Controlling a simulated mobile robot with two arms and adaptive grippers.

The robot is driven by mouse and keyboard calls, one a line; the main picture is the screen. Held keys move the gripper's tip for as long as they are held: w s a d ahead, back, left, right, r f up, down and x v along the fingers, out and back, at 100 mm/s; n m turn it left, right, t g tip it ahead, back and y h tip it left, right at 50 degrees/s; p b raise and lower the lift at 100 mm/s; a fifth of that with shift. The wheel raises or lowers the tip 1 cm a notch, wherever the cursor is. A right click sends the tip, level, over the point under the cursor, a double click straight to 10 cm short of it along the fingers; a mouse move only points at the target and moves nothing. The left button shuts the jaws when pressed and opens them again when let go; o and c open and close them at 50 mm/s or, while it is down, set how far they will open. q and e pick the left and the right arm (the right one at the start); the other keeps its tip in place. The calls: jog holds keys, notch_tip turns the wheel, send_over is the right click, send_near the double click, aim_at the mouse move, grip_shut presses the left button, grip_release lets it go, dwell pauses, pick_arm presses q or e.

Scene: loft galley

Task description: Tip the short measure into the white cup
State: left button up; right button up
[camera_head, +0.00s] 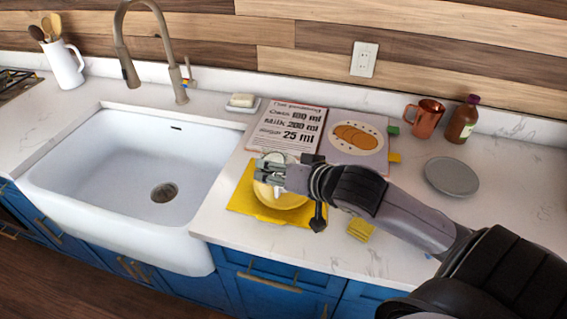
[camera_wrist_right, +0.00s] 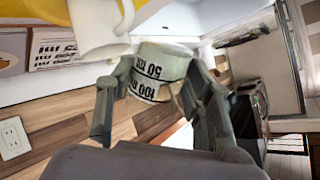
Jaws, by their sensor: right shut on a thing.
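My right gripper (camera_head: 268,175) is above the yellow mat, shut on a small pale measure (camera_head: 277,158). In the right wrist view the measure (camera_wrist_right: 160,68) sits between the fingers (camera_wrist_right: 155,95), with black "50 ml" and "100 ml" marks on its side. The white cup (camera_wrist_right: 95,25) shows just beyond the measure in that view, with a handle towards it. In the head view the cup is mostly hidden by my gripper; a white bit (camera_head: 278,191) shows below it. I cannot tell the measure's contents or how far it tilts. My left gripper is not in view.
Behind is an open recipe book (camera_head: 355,143). The sink (camera_head: 135,150) is at left. A grey plate (camera_head: 452,176), copper mug (camera_head: 427,118) and brown bottle (camera_head: 462,120) stand at right.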

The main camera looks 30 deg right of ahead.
aim_at(283, 160)
jog(key=shift+w+d+r+m+g+y+p, duration=0.15)
jog(key=shift+r+m+g+y+p, duration=0.2)
jog(key=shift+r+p, duration=0.2)
dwell(0.5)
jog(key=shift+d+f+m+g+y+b, duration=0.1)
jog(key=shift+f+m+g+y+b, duration=0.3)
jog(key=shift+f+m+g+y, duration=0.3)
dwell(1.5)
jog(key=shift+w+d+f+m+g+y+b, duration=0.15)
jog(key=shift+d+f+m+g+y+b, duration=0.2)
jog(key=shift+m+y+b, duration=0.5)
dwell(1.2)
jog(key=shift+a+r, duration=0.1)
jog(key=shift+r, duration=0.05)
jog(key=shift+w+d+r+g+y+p, duration=0.3)
jog(key=shift+w+d+g+y+p, duration=0.15)
jog(key=shift+p, duration=1.8)
jog(key=shift+d, duration=0.1)
jog(key=shift+r+m+p, duration=0.1)
jog(key=shift+m+p, duration=0.2)
jog(key=shift+p, duration=0.15)
jog(key=shift+d+r+g+y+p, duration=0.15)
jog(key=shift+g+y+p, duration=0.1)
jog(key=shift+p, duration=0.45)
jog(key=shift+w+d+r+m+y+p, duration=0.1)
jog(key=shift+m+y+p, duration=0.2)
jog(key=shift+p, duration=0.4)
